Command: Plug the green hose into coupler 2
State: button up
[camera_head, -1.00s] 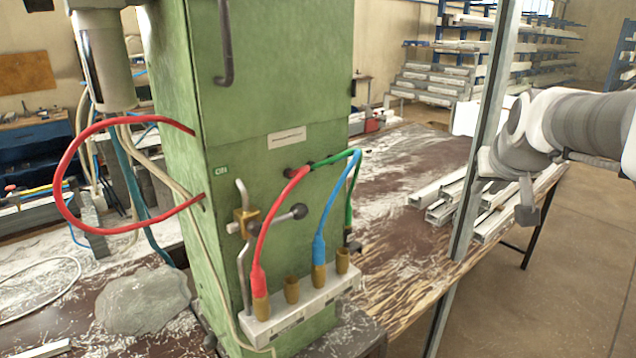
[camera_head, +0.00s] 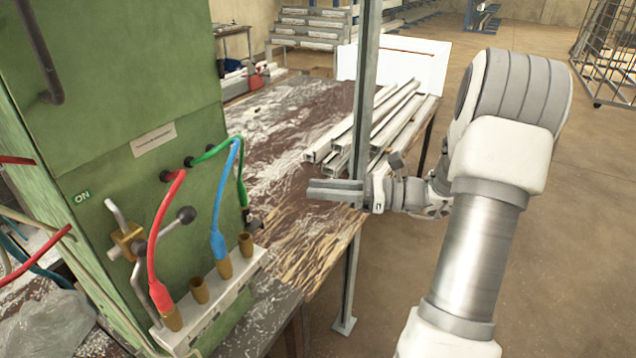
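The green hose (camera_head: 241,181) leaves the green machine column, arches over and hangs down behind the blue hose (camera_head: 221,205). Its lower end (camera_head: 246,213) hangs free, beside the machine's right edge. A pale coupler block (camera_head: 222,302) carries a row of brass couplers. The red hose (camera_head: 152,255) sits in the leftmost one. The second from the left (camera_head: 199,291) is empty. The blue hose sits in the third, and the right-end coupler (camera_head: 246,244) is empty. Coupler numbers are not readable. My gripper (camera_head: 312,191) is right of the hoses, apart from them and holding nothing visible; its finger gap is unclear.
A grey metal post (camera_head: 366,80) stands directly by my gripper. Metal profiles (camera_head: 385,125) lie on the worn table (camera_head: 285,115) behind. Open space lies between gripper and hoses.

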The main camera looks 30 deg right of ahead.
aim_at(239, 179)
jog(key=p+x, duration=0.2)
jog(key=x, duration=1.5)
jog(key=shift+w+a, duration=0.1)
jog(key=shift+a, duration=0.05)
grip_shut()
jog(key=shift+c, duration=1.5)
grip_release()
grip_shut()
jog(key=shift+r+p, duration=0.85)
jog(key=shift+r+p, duration=0.95)
jog(key=shift+r, duration=0.3)
